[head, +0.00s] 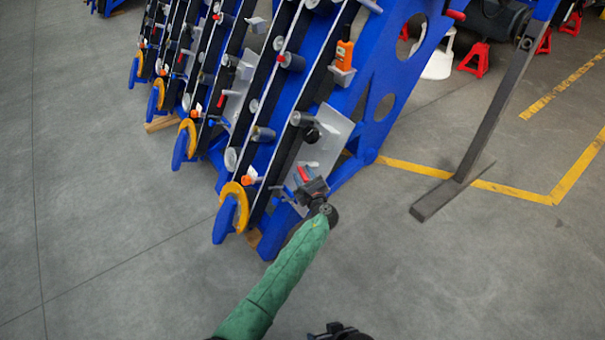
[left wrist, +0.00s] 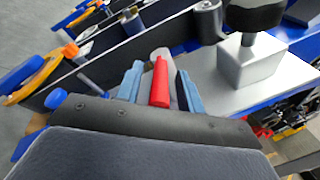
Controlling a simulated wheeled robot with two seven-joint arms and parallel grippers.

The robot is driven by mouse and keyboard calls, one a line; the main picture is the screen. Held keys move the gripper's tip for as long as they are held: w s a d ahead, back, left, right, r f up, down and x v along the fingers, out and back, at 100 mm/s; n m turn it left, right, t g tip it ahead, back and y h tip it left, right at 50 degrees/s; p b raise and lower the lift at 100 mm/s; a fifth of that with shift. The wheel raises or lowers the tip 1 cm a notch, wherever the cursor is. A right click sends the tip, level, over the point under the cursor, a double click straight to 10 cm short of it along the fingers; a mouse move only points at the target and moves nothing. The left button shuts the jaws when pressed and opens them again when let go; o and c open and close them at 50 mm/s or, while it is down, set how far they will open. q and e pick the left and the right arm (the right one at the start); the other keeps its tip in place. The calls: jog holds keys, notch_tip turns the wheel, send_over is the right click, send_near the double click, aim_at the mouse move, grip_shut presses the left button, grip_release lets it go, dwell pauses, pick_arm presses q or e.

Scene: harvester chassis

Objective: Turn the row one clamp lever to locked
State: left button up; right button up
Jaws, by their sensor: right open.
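The red clamp lever (left wrist: 159,82) stands between the two blue-grey fingers of my left gripper (left wrist: 160,88) in the left wrist view, with a visible gap on each side. In the head view the red lever (head: 304,174) shows just above my left gripper (head: 311,188), at the lower end of the nearest row. The left gripper is open around the lever. The lever's pivot is hidden in both views. My right gripper (head: 338,331) shows only in part at the bottom edge, apart from the chassis, open.
The blue chassis (head: 372,75) carries several slanted rows with rollers. An orange hook (head: 236,196) is at the nearest row's lower end. In the left wrist view a grey block (left wrist: 246,62) with a black knob stands right of the lever.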

pick_arm(q)
jog(key=shift+w+a, duration=0.15)
jog(key=shift+w, duration=0.25)
jog(key=shift+c, duration=0.5)
grip_shut()
jog(key=shift+f, duration=0.1)
